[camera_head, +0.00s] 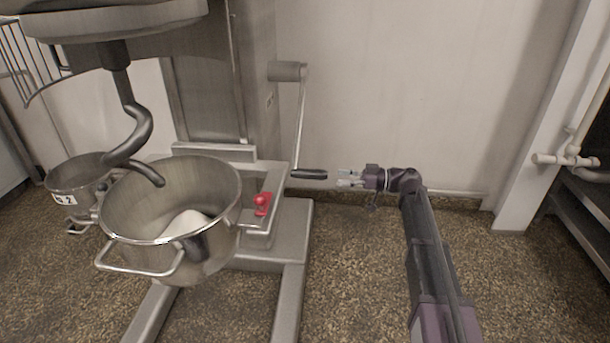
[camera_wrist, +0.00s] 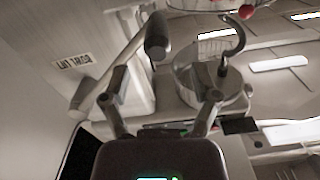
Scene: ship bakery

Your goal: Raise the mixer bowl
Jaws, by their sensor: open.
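The steel mixer bowl (camera_head: 220,185) sits in the mixer's frame at left in the head view, below and around the tip of the dark dough hook (camera_head: 141,125). Pale contents (camera_head: 187,222) lie inside. A crank (camera_head: 300,120) hangs from a grey hub (camera_head: 287,71) on the mixer's right side, its dark handle (camera_head: 312,174) at the lower end pointing right. My gripper (camera_head: 348,178) is open and level with the handle, just right of its end, with a small gap. The wrist view shows my open gripper (camera_wrist: 167,85) with the hook (camera_wrist: 237,38) beyond.
A red knob (camera_head: 262,203) sits on the frame beside the bowl. A second, smaller bowl (camera_head: 75,178) stands behind at left. The mixer's legs (camera_head: 290,290) reach forward along the floor. Shelving and a pipe (camera_head: 565,160) are at right. The floor between is clear.

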